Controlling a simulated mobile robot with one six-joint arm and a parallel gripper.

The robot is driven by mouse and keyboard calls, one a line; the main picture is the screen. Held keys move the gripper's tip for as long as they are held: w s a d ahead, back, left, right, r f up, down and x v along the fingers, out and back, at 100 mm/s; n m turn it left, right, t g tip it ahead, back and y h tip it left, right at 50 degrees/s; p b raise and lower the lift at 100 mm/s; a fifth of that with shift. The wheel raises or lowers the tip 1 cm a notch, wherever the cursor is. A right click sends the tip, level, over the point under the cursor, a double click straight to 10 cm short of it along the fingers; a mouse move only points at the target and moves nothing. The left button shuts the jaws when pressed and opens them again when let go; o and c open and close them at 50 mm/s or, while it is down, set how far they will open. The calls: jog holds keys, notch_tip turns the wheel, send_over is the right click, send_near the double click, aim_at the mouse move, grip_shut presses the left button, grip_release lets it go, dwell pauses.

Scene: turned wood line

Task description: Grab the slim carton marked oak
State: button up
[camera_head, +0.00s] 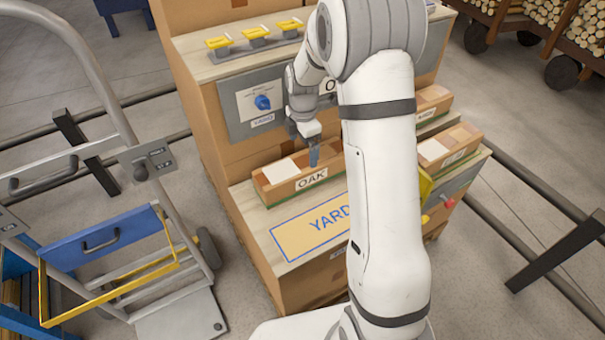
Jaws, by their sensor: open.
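The slim carton marked OAK (283,184) lies on the lower wooden ledge of the workstation, with a white label on its front and a pale patch on top. My gripper (314,158) points down over the right part of this carton, with its bluish fingertips at or just above its top; I cannot tell whether they touch it. The gripper is open. The carton's right end is partly hidden behind my arm.
Two similar cartons, one nearer (447,146) and one farther (433,101), lie right of my arm. A grey panel with a blue knob (262,102) rises behind the oak carton. A hand truck (160,195) stands at left. The ledge before the carton, marked YARD (300,228), is clear.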

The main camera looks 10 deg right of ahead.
aim_at(304, 161)
jog(key=f, duration=0.3)
jog(key=shift+w+f+n, duration=0.1)
jog(key=shift+w+n, duration=0.2)
jog(key=f, duration=0.2)
jog(key=f+b, duration=0.1)
jog(key=f, duration=0.2)
jog(key=shift+w+d+f, duration=0.2)
jog(key=shift+d+f, duration=0.1)
jog(key=shift+f, duration=0.1)
jog(key=shift+c, duration=0.2)
jog(key=shift+r, duration=0.1)
jog(key=c, duration=1.2)
